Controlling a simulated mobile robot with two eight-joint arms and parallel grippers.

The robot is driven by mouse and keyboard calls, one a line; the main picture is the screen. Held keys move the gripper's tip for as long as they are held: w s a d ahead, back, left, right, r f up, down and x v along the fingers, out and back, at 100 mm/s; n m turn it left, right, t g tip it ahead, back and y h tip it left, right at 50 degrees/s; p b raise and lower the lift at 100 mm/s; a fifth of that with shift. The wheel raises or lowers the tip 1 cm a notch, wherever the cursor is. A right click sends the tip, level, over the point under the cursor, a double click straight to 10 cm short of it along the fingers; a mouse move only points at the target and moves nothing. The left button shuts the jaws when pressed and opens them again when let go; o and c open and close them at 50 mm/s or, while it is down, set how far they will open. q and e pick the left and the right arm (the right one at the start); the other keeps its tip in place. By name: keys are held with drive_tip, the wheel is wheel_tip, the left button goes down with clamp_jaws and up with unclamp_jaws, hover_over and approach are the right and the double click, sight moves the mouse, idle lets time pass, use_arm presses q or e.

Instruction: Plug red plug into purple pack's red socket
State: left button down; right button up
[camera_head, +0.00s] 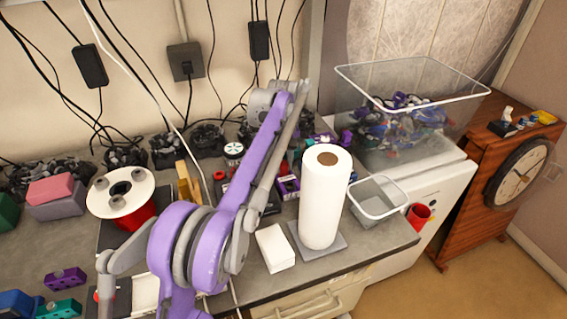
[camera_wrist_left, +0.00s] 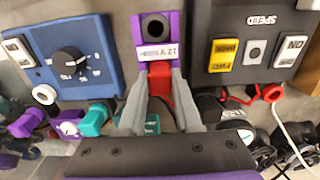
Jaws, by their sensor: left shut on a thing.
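In the left wrist view, my left gripper (camera_wrist_left: 160,74) is shut on the red plug (camera_wrist_left: 160,85), with one grey finger on each side of it. The purple pack (camera_wrist_left: 137,30) is straight ahead, with a dark round hole at its top and a white label reading 12 V. The plug's far end is at the pack's lower part, just below the label. The red socket is hidden behind the plug, and I cannot tell whether the plug touches or enters it. In the head view, my purple left arm crosses the bench and its gripper is hidden. My right gripper is not in view.
A blue box with a black knob (camera_wrist_left: 74,62) is left of the pack; a dark SPEED box (camera_wrist_left: 258,20) is right. A paper towel roll (camera_head: 324,200), a red-and-white spool (camera_head: 120,190) and a clear bin (camera_head: 350,95) stand around the arm. Cables hang behind.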

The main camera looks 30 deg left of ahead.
use_arm(q)
drive_tip(key=c, duration=0.5)
unclamp_jaws()
wheel_tip(320, 180, up, 11)
drive_tip(key=shift+f+p, duration=0.15)
drive_tip(key=shift+p, duration=0.85)
